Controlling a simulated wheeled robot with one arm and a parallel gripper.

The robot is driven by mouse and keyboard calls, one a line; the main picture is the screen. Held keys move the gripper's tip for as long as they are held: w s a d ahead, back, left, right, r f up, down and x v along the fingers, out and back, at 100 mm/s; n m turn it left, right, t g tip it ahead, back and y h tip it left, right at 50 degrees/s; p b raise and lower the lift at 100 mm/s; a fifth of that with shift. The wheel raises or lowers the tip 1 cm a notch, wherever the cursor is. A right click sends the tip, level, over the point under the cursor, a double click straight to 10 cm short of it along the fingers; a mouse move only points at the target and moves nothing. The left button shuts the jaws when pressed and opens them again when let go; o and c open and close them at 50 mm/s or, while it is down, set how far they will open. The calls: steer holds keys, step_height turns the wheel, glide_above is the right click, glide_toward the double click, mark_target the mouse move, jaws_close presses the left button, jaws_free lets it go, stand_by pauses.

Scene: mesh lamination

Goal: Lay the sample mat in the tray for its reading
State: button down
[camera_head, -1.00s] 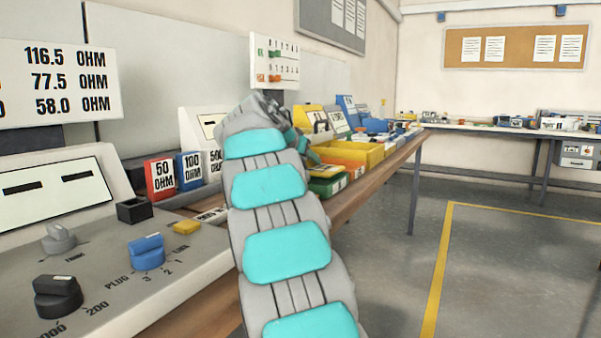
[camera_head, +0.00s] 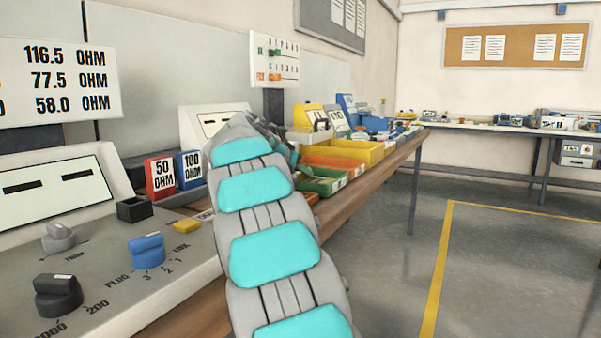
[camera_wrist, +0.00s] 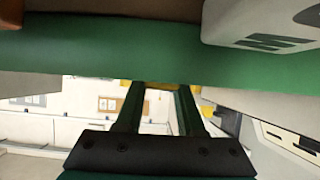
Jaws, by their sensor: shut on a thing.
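My gripper (camera_wrist: 160,98) shows in the wrist view as two dark green fingers pointing up the picture. Their tips end at a wide flat green strip (camera_wrist: 110,48) that crosses the whole view. The strip appears to be the sample mat, held in the fingers, but its outline runs out of view. In the head view my grey and teal arm hides the fingers and what they hold. Open trays stand beyond my arm on the bench: a green one (camera_head: 322,188), an orange one (camera_head: 333,163) and a yellow one (camera_head: 365,154). I cannot tell which tray is meant.
A red 50 OHM block (camera_head: 160,177) and a blue 100 OHM block (camera_head: 189,170) stand left of my arm. A small black open box (camera_head: 134,208) and a yellow block (camera_head: 187,227) are near the knobbed panel (camera_head: 110,270). The floor at right is clear.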

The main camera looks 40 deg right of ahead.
steer(key=shift+f, duration=0.15)
steer(key=c, duration=0.5)
jaws_free()
steer(key=shift+r, duration=0.3)
steer(key=v, duration=1.2)
steer(key=shift+f+b, duration=0.1)
steer(key=shift+b, duration=0.2)
